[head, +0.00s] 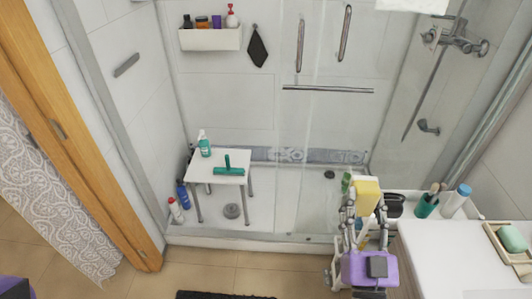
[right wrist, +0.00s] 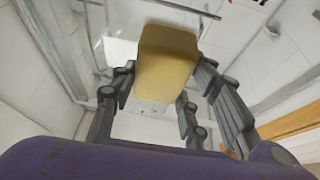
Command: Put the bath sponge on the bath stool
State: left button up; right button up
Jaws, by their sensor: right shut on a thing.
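The yellow bath sponge (head: 367,195) is held up in my right gripper (head: 364,212), at the right of the head view in front of the shower. In the right wrist view the sponge (right wrist: 167,65) sits between the fingers (right wrist: 165,85), which are shut on it. The white bath stool (head: 217,167) stands inside the shower at centre left, well to the left of the gripper. A bottle (head: 204,143) and a green squeegee (head: 229,169) are on its seat.
A glass panel (head: 306,130) with handles stands at the shower's right part. A low sill (head: 235,240) runs along the shower's front. Bottles (head: 183,195) stand left of the stool. A white counter (head: 440,250) with cups and a soap dish is at right.

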aim_at(202, 166)
jog(key=i+j+u, duration=0.25)
jog(key=i+j, duration=0.25)
jog(key=j, duration=0.3)
jog(key=i+j+u, duration=0.25)
jog(key=i+j, duration=0.45)
jog(key=i, duration=0.15)
jog(key=i+j+u, duration=0.1)
jog(key=i+j, duration=0.1)
jog(key=i, duration=0.1)
